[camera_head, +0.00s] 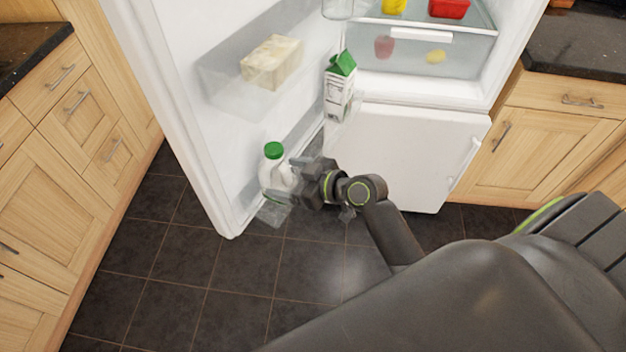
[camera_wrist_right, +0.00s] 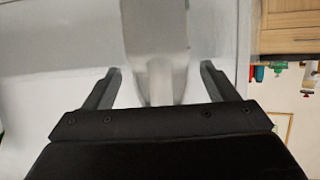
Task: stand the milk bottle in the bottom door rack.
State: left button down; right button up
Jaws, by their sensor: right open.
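The milk bottle (camera_head: 274,178) is white with a green cap. It stands about upright in the clear bottom door rack (camera_head: 271,214), low on the inside of the open fridge door. My right gripper (camera_head: 292,171) is at the bottle's right side, and its jaws are open. In the right wrist view the white bottle (camera_wrist_right: 158,50) shows between the two spread fingers (camera_wrist_right: 160,70), with a gap at each side. Its lower part is partly hidden by the rack and gripper in the head view. My left gripper is not in view.
The fridge door (camera_head: 185,110) is open to the left. A higher door rack holds a pale block (camera_head: 272,61), and a green-topped carton (camera_head: 340,88) stands to its right. A white freezer door (camera_head: 410,155) is behind my right arm. The dark floor (camera_head: 200,270) is clear.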

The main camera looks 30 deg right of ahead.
jog(key=v, duration=0.8)
jog(key=shift+s+b, duration=0.15)
jog(key=shift+b, duration=0.15)
jog(key=shift+d+r, duration=0.1)
jog(key=d+f+m+g+h, duration=0.15)
jog(key=d+f, duration=0.25)
jog(key=f, duration=0.5)
jog(key=d+f+m+h, duration=0.3)
jog(key=f, duration=0.5)
jog(key=s+d+f+m+g+h, duration=0.15)
jog(key=s+f, duration=0.25)
jog(key=f, duration=0.4)
jog(key=s+d+f+m+g+h, duration=0.1)
jog(key=s+d+f, duration=0.25)
jog(key=f, duration=0.35)
jog(key=s+a+f+g, duration=0.1)
jog(key=s+f+g, duration=0.1)
jog(key=s+f, duration=0.3)
jog(key=s+a+f+g+h, duration=0.1)
jog(key=s+f, duration=0.5)
jog(key=s, duration=0.7)
jog(key=s+a+f+g, duration=0.1)
jog(key=s+f+g, duration=0.2)
jog(key=s+f, duration=0.3)
jog(key=s, duration=0.3)
jog(key=shift+s+f+m+h, duration=0.2)
jog(key=shift+s+m+h, duration=0.1)
jog(key=shift+h, duration=0.1)
jog(key=shift+c, duration=0.2)
